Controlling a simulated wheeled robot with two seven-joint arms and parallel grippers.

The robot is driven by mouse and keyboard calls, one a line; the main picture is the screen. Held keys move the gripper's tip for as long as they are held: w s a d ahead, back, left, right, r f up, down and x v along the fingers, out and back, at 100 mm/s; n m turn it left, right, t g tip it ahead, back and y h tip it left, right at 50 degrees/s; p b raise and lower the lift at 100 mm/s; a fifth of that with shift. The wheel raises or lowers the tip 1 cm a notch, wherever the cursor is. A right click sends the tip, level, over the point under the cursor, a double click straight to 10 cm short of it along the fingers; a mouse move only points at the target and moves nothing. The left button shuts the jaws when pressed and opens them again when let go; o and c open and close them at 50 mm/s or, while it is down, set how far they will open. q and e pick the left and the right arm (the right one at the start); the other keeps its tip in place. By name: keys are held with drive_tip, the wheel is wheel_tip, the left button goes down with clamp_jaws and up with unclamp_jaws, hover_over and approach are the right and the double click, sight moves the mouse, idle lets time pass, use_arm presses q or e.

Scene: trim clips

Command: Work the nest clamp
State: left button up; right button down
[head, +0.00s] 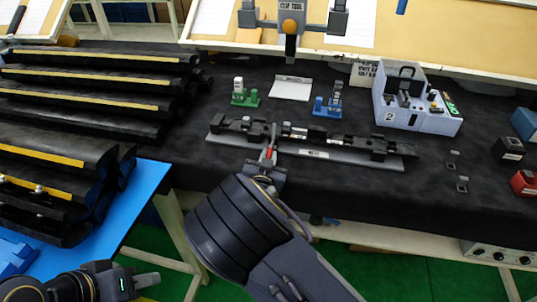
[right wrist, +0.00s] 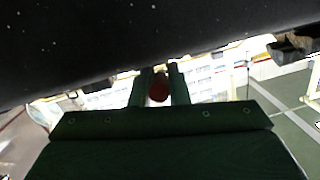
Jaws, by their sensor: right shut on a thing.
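The nest (head: 340,155) is a long dark fixture on a grey labelled base, lying across the middle of the dark-covered table. A clamp handle with a red tip (head: 269,153) stands at its front edge, left of centre. My right gripper (head: 266,164) is at this handle, and its arm hides what lies below. In the right wrist view, the red knob (right wrist: 159,88) sits between the two fingers of my right gripper (right wrist: 158,84), which is shut on it. My left gripper (head: 142,281) is low at the left, away from the nest; its finger opening is unclear.
Black trim strips (head: 90,90) lie stacked at the left by a blue surface (head: 148,185). Behind the nest are a green block (head: 245,97), a blue block (head: 328,105) and a grey box marked 2 (head: 440,122). Small clips (head: 462,184) lie right of the nest.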

sight(268, 155)
wheel_tip(268, 155, up, 4)
drive_tip(key=g+y+p, duration=0.1)
drive_tip(key=g+p, duration=0.4)
drive_tip(key=p, duration=0.8)
drive_tip(key=shift+f, duration=0.1)
drive_tip(key=shift+f+g+y+p, duration=0.15)
drive_tip(key=shift+g+y+p, duration=0.15)
drive_tip(key=shift+p, duration=0.2)
